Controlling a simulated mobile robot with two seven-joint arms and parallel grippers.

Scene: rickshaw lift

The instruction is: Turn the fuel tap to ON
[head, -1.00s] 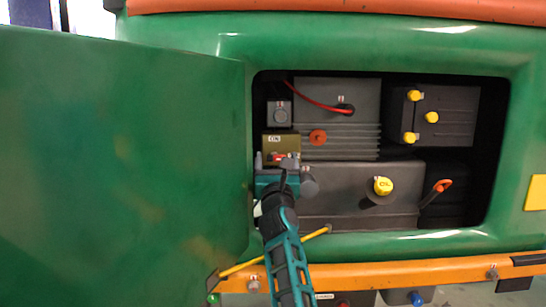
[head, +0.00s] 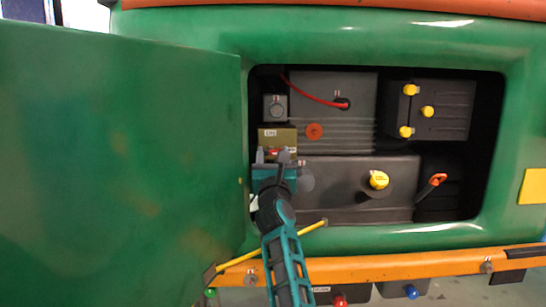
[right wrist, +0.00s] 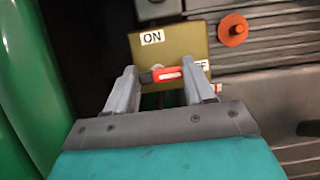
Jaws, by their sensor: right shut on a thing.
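The fuel tap's olive box (head: 278,136) is at the left of the open engine bay in the head view, with an ON label at its top. In the right wrist view the box (right wrist: 170,45) shows ON at its upper left and a partly hidden OFF at the right. The red tap lever (right wrist: 167,75) lies about level across the box's lower part. My right gripper (head: 272,154) reaches up to the box from below. In the right wrist view its fingers (right wrist: 165,78) are shut on the red lever, one at each side. My left gripper is not in view.
A large green door (head: 120,170) stands open at the left. A grey engine block (head: 350,95) with an orange knob (head: 314,131), a tank with a yellow cap (head: 379,180) and an orange-ended dipstick (head: 437,180) are close by. A yellow rod (head: 275,245) crosses below the bay.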

